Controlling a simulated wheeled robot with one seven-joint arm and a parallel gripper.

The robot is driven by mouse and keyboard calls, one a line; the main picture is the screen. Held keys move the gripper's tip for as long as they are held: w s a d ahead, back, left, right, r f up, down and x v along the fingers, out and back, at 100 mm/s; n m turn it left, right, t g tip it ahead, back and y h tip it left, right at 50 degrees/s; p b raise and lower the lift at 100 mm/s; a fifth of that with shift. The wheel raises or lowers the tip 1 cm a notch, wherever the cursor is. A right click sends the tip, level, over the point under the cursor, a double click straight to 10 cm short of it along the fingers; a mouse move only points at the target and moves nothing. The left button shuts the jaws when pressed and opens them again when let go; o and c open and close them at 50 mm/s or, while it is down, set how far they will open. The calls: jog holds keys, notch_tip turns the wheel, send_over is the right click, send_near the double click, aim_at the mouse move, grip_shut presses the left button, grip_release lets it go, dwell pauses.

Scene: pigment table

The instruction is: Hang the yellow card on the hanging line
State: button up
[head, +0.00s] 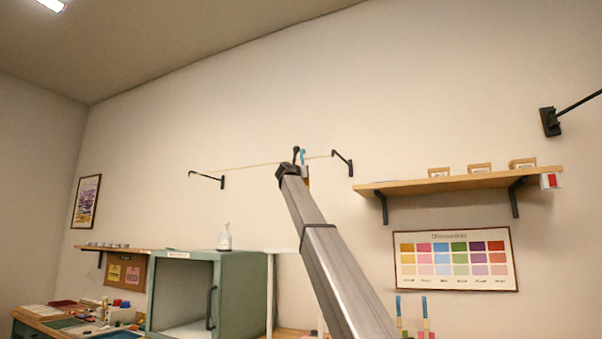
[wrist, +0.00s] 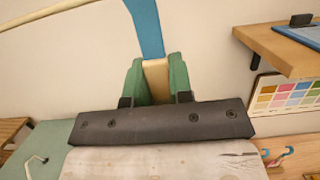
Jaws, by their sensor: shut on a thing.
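The yellow card shows only as a pale yellow edge (wrist: 156,80) between my fingers in the wrist view, with a blue strip (wrist: 147,28) rising above it. My gripper (wrist: 156,84) is shut on it with its green fingers on both sides. In the head view my gripper (head: 302,168) is raised high, and the blue strip stands at its tip. The hanging line (head: 255,166) is a thin pale cord between two black wall brackets; my gripper overlaps its right part. The line also crosses the upper left of the wrist view (wrist: 45,13). I cannot tell whether strip and line touch.
A wooden shelf (head: 455,181) with small boxes is on the wall to the right, above a colour chart (head: 455,260). A green cabinet (head: 240,290) with a bottle on top stands lower left. The wall around the line is bare.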

jog(key=shift+w+d+f, duration=0.2)
jog(key=shift+w+f, duration=0.2)
jog(key=shift+w, duration=0.2)
jog(key=shift+w+d+f, duration=0.25)
jog(key=shift+w+f, duration=0.2)
jog(key=shift+w, duration=0.15)
jog(key=shift+w+d+f, duration=0.2)
jog(key=shift+w+f, duration=0.2)
jog(key=shift+w, duration=0.2)
jog(key=o, duration=0.9)
jog(key=shift+s, duration=0.1)
jog(key=v, duration=1)
jog(key=shift+s, duration=0.3)
